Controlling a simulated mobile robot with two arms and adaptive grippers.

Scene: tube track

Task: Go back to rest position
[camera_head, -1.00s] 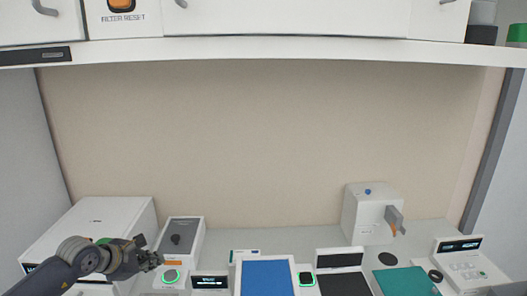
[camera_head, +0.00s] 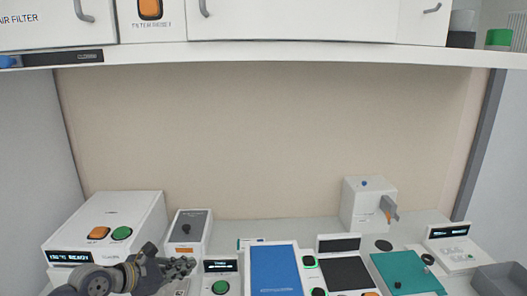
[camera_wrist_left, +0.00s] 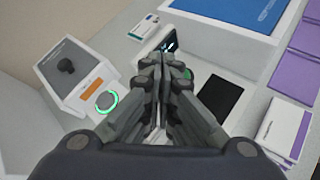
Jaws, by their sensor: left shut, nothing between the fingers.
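My left gripper (camera_head: 180,266) comes in from the lower left in the head view, in front of the white device with the dark lid panel (camera_head: 189,226). Its fingers are together and hold nothing. My right gripper is not in either view.
A white box with orange and green buttons (camera_head: 105,226) stands at the far left. A blue-topped unit (camera_head: 275,270), a black pad (camera_head: 346,273) and a teal mat (camera_head: 406,272) lie rightward. A small dispenser-like box (camera_head: 364,204) stands behind. A shelf edge (camera_head: 290,55) overhangs.

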